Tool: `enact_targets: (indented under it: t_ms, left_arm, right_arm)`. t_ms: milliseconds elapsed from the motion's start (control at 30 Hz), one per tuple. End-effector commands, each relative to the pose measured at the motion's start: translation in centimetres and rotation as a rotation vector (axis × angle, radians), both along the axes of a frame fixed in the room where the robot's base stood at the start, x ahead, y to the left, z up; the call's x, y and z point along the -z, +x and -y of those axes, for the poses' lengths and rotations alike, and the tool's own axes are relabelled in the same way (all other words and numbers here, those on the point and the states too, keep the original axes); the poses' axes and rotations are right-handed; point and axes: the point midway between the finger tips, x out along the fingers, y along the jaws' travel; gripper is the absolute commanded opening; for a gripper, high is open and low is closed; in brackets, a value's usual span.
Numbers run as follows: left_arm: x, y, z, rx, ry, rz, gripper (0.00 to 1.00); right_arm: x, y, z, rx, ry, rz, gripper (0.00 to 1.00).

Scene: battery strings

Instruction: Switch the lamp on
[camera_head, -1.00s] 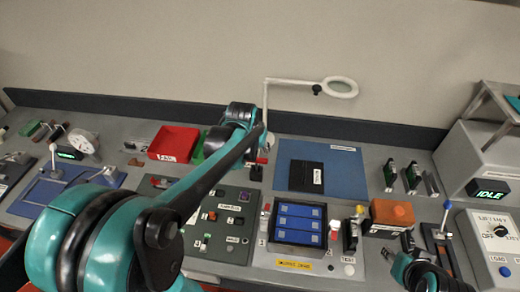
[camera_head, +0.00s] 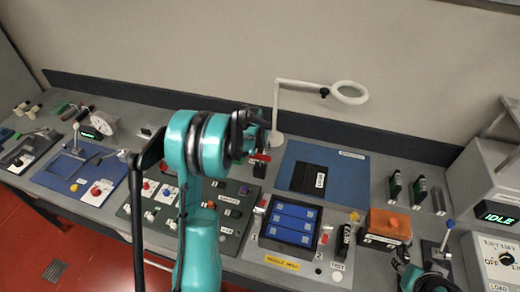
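The lamp is a white magnifier lamp with a ring head (camera_head: 349,93) on a jointed white arm, standing at the back of the bench. Its post (camera_head: 275,120) comes down just right of my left gripper. My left gripper (camera_head: 258,138) is dark, small and partly hidden by its own arm, close to the lower post; I cannot tell whether it touches or how far its fingers are apart. A small red part (camera_head: 261,157) shows just below it. No lit lamp or switch can be made out. My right gripper (camera_head: 432,279) is at the bottom right, cut by the frame edge.
A blue mat (camera_head: 345,170) with a black pad lies right of the lamp. In front are a battery tray (camera_head: 291,222) with blue cells and a green switch panel (camera_head: 232,212). An orange box (camera_head: 388,222) and a tester reading IDLE (camera_head: 495,213) stand right.

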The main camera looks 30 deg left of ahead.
Motion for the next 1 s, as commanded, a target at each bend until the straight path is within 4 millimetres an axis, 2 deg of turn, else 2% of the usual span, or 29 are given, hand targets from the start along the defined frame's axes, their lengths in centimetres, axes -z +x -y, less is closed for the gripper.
enact_targets:
  t_ms: [100,333,367,500,533,733,1000]
  left_arm:
    - [0.7,0.3,-0.1,0.000,0.000,0.000,0.41]
    - [0.7,0.3,0.0,0.000,0.000,0.000,0.41]
    - [0.7,0.3,0.0,0.000,0.000,0.000,0.39]
    - [0.7,0.3,0.0,0.000,0.000,0.000,0.02]
    - [0.7,0.3,0.0,0.000,0.000,0.000,0.00]
    - [0.6,0.4,-0.1,0.000,-0.004,-0.018,0.00]
    - [0.5,1.2,-0.2,0.000,-0.057,-0.235,0.00]
  right_arm:
    - [0.2,0.0,0.0,0.000,0.000,0.000,0.40]
    - [0.1,0.0,0.0,0.000,0.000,0.000,0.40]
    - [0.1,0.0,0.0,0.000,0.000,0.000,0.40]
    - [0.1,0.0,0.0,0.000,0.000,0.000,0.40]
    - [0.1,0.0,0.0,0.000,0.000,0.000,0.40]
    - [0.0,0.0,0.0,0.000,0.000,0.000,0.40]
    - [-0.5,0.0,0.0,0.000,0.000,0.000,0.40]
